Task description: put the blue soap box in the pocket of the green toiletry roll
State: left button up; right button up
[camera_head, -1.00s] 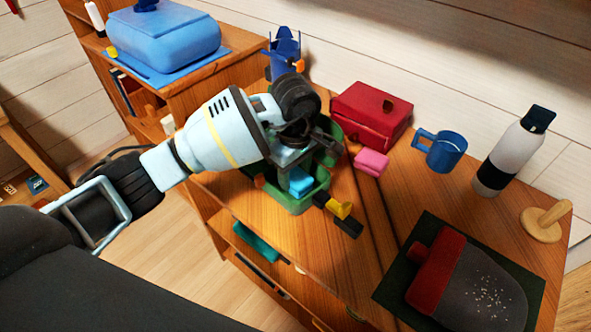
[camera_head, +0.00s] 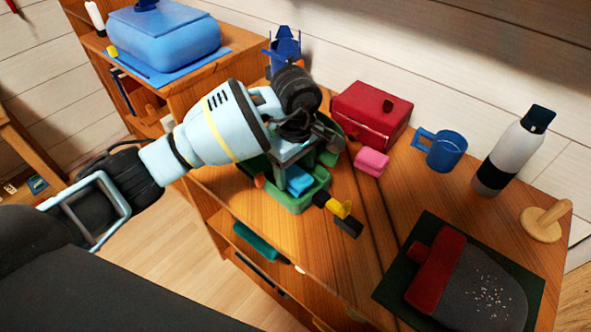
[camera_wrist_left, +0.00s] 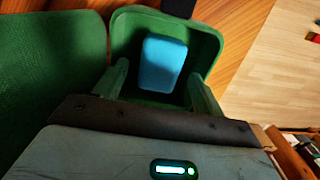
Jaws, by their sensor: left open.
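The blue soap box (camera_head: 298,180) is inside the open-topped pocket (camera_head: 293,205) of the green toiletry roll (camera_head: 328,158). In the left wrist view the box (camera_wrist_left: 163,65) sits within the pocket's raised green rim (camera_wrist_left: 213,42), and the roll's wide green panel (camera_wrist_left: 50,75) is on the left. My left gripper (camera_head: 285,172) is over the pocket from above. In the left wrist view its two fingers (camera_wrist_left: 158,75) are apart, one on each side of the box, with visible gaps. The arm hides part of the roll in the head view. My right gripper is out of view.
A black and yellow item (camera_head: 341,212) lies just right of the pocket. A pink block (camera_head: 372,161) and red case (camera_head: 372,115) are behind it. A blue mug (camera_head: 446,152), bottle (camera_head: 508,155) and dark mat (camera_head: 392,288) are farther right. The cabinet's front edge is close.

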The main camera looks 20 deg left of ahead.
aim_at(296, 176)
pick_arm(q)
notch_tip(296, 176, up, 11)
dwell(0.3)
jog(key=shift+f, duration=0.1)
jog(key=shift+c, duration=0.2)
dwell(0.8)
